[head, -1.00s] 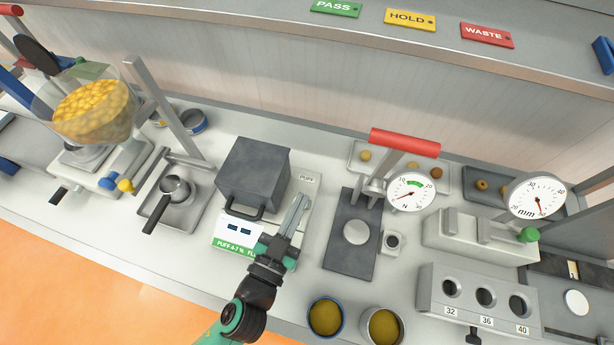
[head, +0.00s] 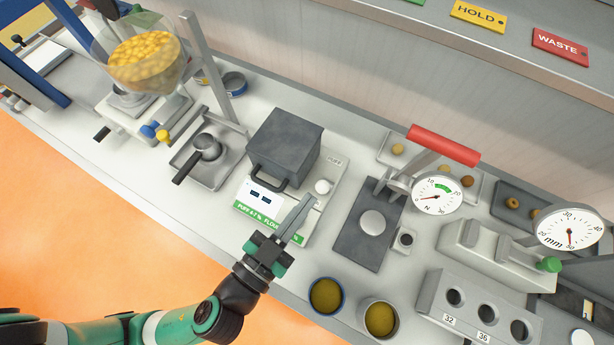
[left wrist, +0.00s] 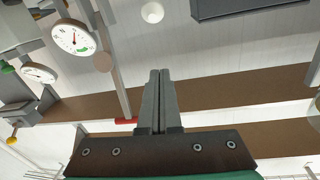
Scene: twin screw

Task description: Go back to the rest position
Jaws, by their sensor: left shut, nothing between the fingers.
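My left gripper (head: 308,201) is shut and empty. It is in the middle of the head view, over the front right corner of the grey puff machine's base, with its arm coming in from the lower left. Its closed fingers (left wrist: 158,74) also show in the left wrist view, pointing up the picture with nothing between them. My right gripper is in neither view.
The grey box machine (head: 285,145) stands behind the gripper. A press with a red handle (head: 443,145) and a dial (head: 437,195) is to its right. Two cups (head: 326,295) stand at the front edge. A hopper of yellow grains (head: 145,62) is at left. The orange floor (head: 90,240) is clear.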

